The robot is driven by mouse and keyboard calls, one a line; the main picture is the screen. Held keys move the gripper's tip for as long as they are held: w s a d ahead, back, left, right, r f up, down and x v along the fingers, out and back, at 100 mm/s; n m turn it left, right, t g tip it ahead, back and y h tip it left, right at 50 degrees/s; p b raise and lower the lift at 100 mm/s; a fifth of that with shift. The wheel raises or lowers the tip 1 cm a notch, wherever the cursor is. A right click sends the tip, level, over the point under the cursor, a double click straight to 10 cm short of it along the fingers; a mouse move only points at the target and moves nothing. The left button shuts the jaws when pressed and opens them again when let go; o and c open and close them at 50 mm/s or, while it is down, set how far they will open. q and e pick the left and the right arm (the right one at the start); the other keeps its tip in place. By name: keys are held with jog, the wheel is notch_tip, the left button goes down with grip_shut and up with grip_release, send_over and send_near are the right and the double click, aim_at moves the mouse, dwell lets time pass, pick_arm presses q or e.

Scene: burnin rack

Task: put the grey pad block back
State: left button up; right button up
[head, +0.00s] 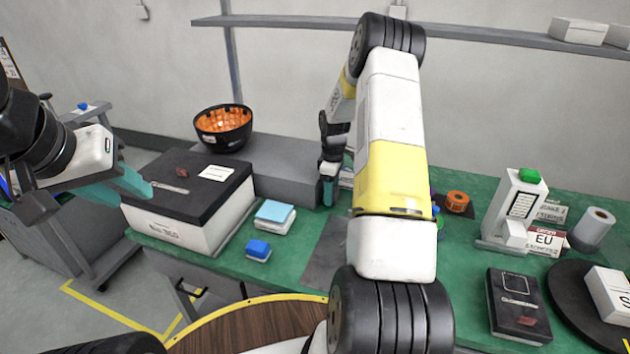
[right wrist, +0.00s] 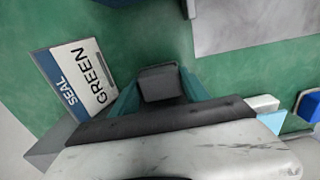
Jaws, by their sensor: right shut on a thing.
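The grey pad block (right wrist: 160,84) is a small dark grey block between the teal fingers of my right gripper (right wrist: 158,92) in the right wrist view. My right gripper is shut on it, over the green table top. In the head view my right gripper (head: 329,188) points down at the right end of the long grey block behind the table's middle; the pad block cannot be made out there. My left gripper (head: 122,186) is at the left, beside the black-lidded box, with its teal fingers apart and nothing seen between them.
The black-lidded box (head: 187,232), a black bowl (head: 223,128), the long grey block (head: 284,165), a light blue pad stack (head: 274,216) and a blue block (head: 258,249) stand at left. A grey mat (head: 322,262) lies bare.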

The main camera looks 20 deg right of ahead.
jog(key=shift+f, duration=0.4)
jog(key=shift+f, duration=0.15)
jog(key=o, duration=1.5)
jog(key=shift+c, duration=0.2)
